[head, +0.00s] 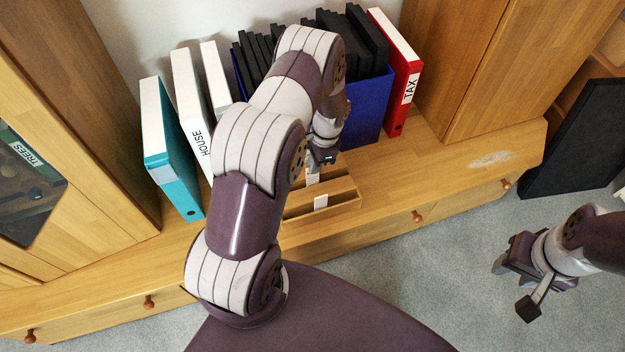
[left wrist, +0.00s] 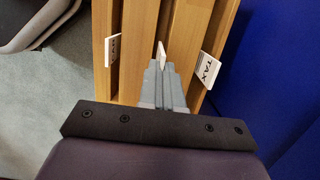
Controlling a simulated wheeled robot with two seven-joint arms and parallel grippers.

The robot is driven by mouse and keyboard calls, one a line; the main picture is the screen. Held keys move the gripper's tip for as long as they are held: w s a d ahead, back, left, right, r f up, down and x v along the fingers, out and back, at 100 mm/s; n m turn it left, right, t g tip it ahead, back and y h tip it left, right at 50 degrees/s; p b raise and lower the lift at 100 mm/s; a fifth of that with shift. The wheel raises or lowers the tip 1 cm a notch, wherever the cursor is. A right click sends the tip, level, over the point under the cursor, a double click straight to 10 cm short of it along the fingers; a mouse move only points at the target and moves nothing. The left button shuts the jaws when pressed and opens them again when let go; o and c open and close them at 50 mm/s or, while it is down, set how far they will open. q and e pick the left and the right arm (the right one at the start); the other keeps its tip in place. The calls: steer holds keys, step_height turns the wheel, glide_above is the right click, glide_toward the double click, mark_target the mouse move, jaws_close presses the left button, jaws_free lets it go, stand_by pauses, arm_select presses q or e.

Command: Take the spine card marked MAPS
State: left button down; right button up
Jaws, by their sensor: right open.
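A low wooden slotted rack (head: 345,197) stands on the cabinet ledge and holds small white spine cards. In the left wrist view, one card (left wrist: 112,50) is at the left, with print too small to read. A card marked TAX (left wrist: 208,70) is at the right. A middle card (left wrist: 161,54) is seen nearly edge-on, its marking hidden. My left gripper (left wrist: 163,68) has its fingers close together on the middle card. In the head view, my left arm hides part of the rack. My right gripper (head: 517,285) is open and empty over the carpet. I cannot read MAPS on any card.
A teal binder (head: 172,150), a white HOUSE binder (head: 190,110), a blue box (head: 372,108) of black folders and a red TAX binder (head: 400,75) stand behind the rack. Wooden cabinets flank both sides. A dark panel (head: 575,140) leans at the right. The right ledge is clear.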

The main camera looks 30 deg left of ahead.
arm_select(q)
steer(key=shift+r+p, duration=3.6)
steer(key=shift+r, duration=0.4)
